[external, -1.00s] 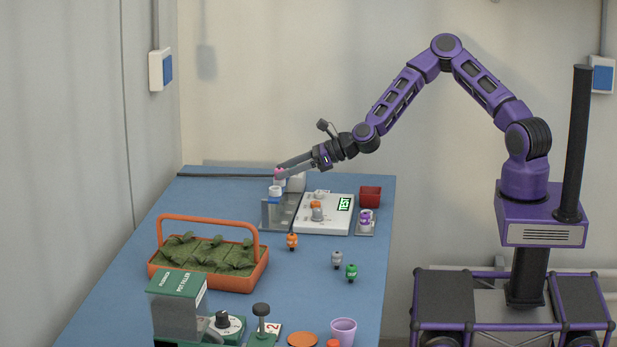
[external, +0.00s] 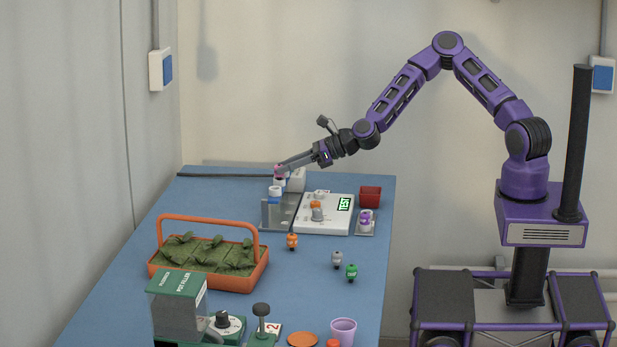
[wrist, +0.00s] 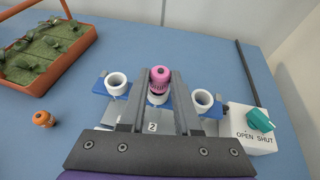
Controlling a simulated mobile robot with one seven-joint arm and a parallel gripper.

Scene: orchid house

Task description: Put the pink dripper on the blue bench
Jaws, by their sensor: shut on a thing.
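The pink dripper (wrist: 160,78) stands upright between my gripper's fingers in the wrist view, over a white ring in the middle of a stand with blue ends. White cups stand to either side of it. Whether it still touches the ring is unclear. In the external view the pink dripper (external: 278,169) is small and partly hidden by the fingertips. My gripper (external: 282,166) is shut on it at the bench's far end. The blue bench (external: 315,280) has bare surface in front of the stand.
A white tester (external: 330,221), a dark red container (external: 371,196) and an orange planted tray (external: 209,281) are nearby. A white box with a teal knob (wrist: 260,120) is right of the stand.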

